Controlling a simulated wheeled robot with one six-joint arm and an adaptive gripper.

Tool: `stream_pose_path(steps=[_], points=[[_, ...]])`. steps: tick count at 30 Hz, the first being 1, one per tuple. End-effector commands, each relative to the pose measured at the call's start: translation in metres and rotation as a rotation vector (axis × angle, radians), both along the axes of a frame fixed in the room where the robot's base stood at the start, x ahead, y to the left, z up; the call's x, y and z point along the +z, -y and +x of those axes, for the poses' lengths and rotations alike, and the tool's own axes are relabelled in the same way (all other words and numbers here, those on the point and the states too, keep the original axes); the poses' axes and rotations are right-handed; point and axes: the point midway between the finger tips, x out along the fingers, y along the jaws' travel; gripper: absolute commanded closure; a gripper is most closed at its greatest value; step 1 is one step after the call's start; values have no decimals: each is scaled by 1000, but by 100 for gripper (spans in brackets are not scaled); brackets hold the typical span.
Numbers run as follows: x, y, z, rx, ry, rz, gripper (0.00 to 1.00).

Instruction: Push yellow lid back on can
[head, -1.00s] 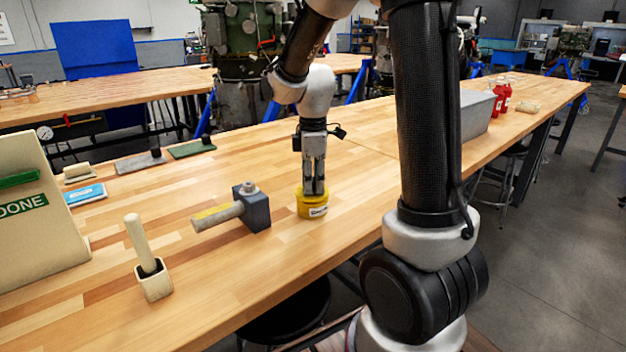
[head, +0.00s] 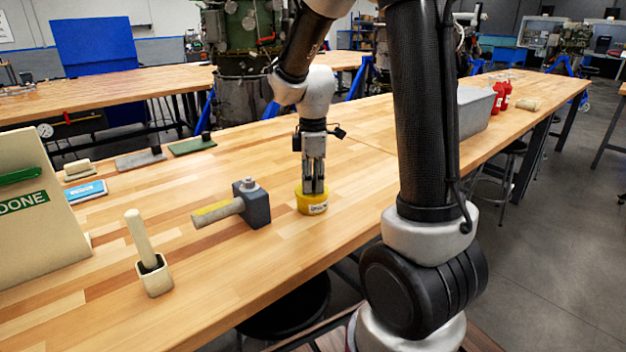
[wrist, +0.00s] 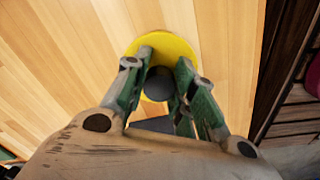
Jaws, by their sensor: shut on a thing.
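The yellow can (head: 313,205) with a white label stands upright on the wooden bench, near its front edge. My gripper (head: 313,190) points straight down onto its top. In the wrist view the yellow lid (wrist: 180,44) shows as a round yellow disc under the fingers. My gripper (wrist: 160,80) is closed around a dark grey round piece (wrist: 159,83) at the middle of the lid. The fingers hide part of the lid. I cannot tell whether the lid sits fully down on the can.
A mallet (head: 255,204) lies left of the can. A brush in a square holder (head: 154,276) stands at the front left. A grey box (head: 474,112) and red bottles (head: 502,95) stand back right. Bench around the can is clear.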

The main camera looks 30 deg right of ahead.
Motion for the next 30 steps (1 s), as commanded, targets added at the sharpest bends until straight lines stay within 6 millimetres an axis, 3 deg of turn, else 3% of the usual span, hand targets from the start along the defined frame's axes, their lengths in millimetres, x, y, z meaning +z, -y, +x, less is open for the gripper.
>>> stream_pose_path(steps=[4, 5, 9, 19, 21, 30], points=[[-7, -1, -5, -3, -18, 2, 100], [-7, -1, -5, -3, -17, 3, 70], [-7, -1, -5, -3, -17, 3, 49], [-4, 0, -4, -2, -12, 2, 49], [-4, 0, -3, -2, -11, 1, 42], [-3, 0, -2, -1, -8, 1, 42]])
